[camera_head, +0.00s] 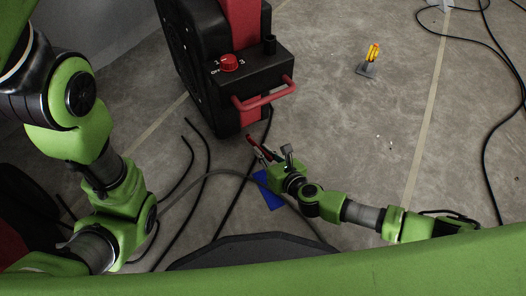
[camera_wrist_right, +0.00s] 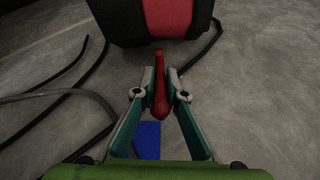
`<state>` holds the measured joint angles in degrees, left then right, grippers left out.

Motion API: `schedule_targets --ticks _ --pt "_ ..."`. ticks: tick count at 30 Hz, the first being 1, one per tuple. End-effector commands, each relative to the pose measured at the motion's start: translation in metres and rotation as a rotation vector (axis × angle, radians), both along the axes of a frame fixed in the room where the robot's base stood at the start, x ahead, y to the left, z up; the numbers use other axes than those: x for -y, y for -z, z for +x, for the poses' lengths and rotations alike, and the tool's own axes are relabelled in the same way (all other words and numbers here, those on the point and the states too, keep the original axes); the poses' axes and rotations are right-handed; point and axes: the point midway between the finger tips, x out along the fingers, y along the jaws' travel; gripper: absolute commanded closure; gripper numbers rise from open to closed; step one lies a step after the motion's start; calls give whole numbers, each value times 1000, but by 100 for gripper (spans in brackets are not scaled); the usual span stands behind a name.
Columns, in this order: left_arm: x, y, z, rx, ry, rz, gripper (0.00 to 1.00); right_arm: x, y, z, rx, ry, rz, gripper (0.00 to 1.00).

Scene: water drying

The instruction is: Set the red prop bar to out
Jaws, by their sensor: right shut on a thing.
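The red prop bar (camera_wrist_right: 160,95) lies between the two fingers of my right gripper (camera_wrist_right: 160,90) in the right wrist view, and the fingers are shut on it. Its far end points toward the base of the black and red machine (camera_head: 225,65). In the head view the bar (camera_head: 254,142) is a short red piece at the machine's lower front edge, with my right gripper (camera_head: 270,156) at it. Whether the bar joins the machine is hard to see. My left arm comes in from the left; its fingers are not in view.
The machine has a red knob (camera_head: 229,63) and a red handle (camera_head: 264,94) on its front. A blue piece (camera_head: 268,190) lies on the floor below my right gripper. Black cables (camera_head: 202,180) run at left. A yellow tool (camera_head: 373,54) on a grey base stands at the back right.

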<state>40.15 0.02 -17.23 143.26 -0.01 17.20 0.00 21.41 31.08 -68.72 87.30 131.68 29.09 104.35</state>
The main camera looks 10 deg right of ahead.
Motion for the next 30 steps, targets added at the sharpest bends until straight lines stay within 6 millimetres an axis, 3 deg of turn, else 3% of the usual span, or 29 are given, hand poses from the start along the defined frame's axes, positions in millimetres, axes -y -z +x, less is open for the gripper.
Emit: schedule_targets --ticks 10,30 --pt "0 13 0 0 -1 0 71 -19 -8 4 82 -19 68 100" --pt "0 22 0 -1 -1 0 71 1 10 0 115 0 52 100"
